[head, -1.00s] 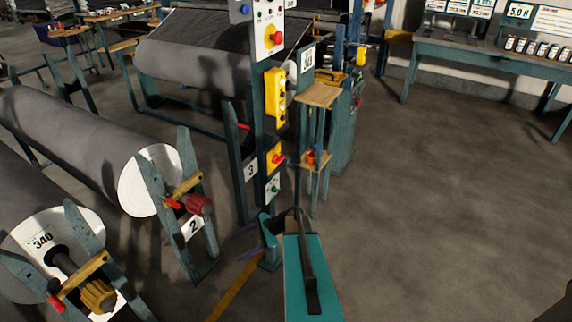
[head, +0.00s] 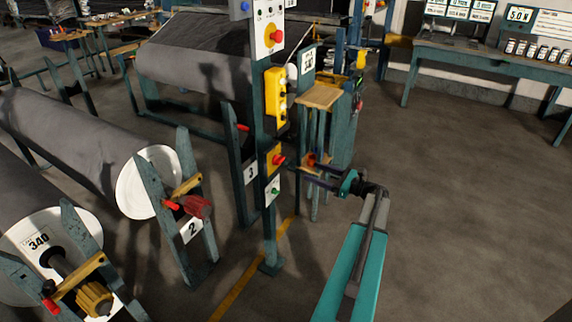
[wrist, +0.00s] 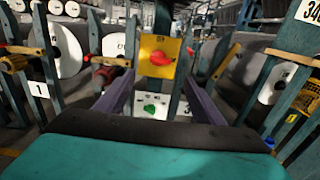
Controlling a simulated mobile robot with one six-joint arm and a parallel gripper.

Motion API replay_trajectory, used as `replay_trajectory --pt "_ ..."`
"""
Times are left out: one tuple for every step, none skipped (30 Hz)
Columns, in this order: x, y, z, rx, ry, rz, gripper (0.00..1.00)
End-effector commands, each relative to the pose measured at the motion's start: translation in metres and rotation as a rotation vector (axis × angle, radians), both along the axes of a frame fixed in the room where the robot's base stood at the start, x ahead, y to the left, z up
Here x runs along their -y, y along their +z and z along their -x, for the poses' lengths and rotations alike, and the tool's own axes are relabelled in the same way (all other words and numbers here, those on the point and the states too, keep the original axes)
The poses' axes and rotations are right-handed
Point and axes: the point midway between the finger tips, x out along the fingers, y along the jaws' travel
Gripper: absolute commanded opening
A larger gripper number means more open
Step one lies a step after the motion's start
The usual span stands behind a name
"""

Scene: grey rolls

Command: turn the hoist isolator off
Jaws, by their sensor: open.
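A yellow plate with a red rotary knob (head: 277,160) is on the teal post, left of my gripper; I take it as the hoist isolator, though no name is readable. In the wrist view the red knob (wrist: 157,58) is centred, with small lettering above it. Its exact setting is unclear. My gripper (head: 294,172) is open and empty, its dark fingers pointing left at the post. In the wrist view the fingers (wrist: 158,84) stand on either side, below the knob; contact is not visible.
A white plate with a green knob (head: 274,190) is just below. Above are a yellow button box (head: 275,96) and a white panel with another red knob (head: 269,30). A small wooden-topped stand (head: 319,97) is behind my fingers. The floor at right is clear.

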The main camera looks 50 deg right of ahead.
Motion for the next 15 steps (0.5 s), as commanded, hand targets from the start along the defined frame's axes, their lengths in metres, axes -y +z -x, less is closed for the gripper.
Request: replay_trajectory --pt "0.0017 0.0011 0.0009 0.002 -0.002 -0.003 0.62" --pt "0.0018 0.0014 0.0012 0.002 -0.003 -0.003 0.62" --pt "0.0018 0.0015 0.0012 0.003 -0.003 -0.003 0.62" --pt "0.0016 0.0014 0.0011 0.002 -0.003 -0.003 0.62" --pt "0.0015 0.0014 0.0011 0.002 -0.003 -0.003 0.62" --pt "0.0014 0.0012 0.0010 0.002 -0.003 -0.003 0.62" --pt "0.0014 0.0012 0.0010 0.002 -0.002 -0.003 0.62" --pt "0.0014 0.0011 0.0010 0.002 -0.002 -0.003 0.62" --pt "0.0013 0.0011 0.0009 0.001 -0.002 -0.002 0.62" --pt "0.0012 0.0010 0.0007 0.001 -0.002 -0.002 0.62" --pt "0.0012 0.0010 0.0005 0.001 -0.002 -0.002 0.62" --pt "0.0010 0.0010 -0.0001 0.001 -0.002 -0.002 0.62" --pt "0.0008 0.0010 -0.0009 0.001 -0.002 -0.002 0.62" --pt "0.0007 0.0010 -0.0019 0.001 -0.002 -0.002 0.62" --pt "0.0002 0.0010 -0.0036 0.002 -0.002 -0.001 0.62"
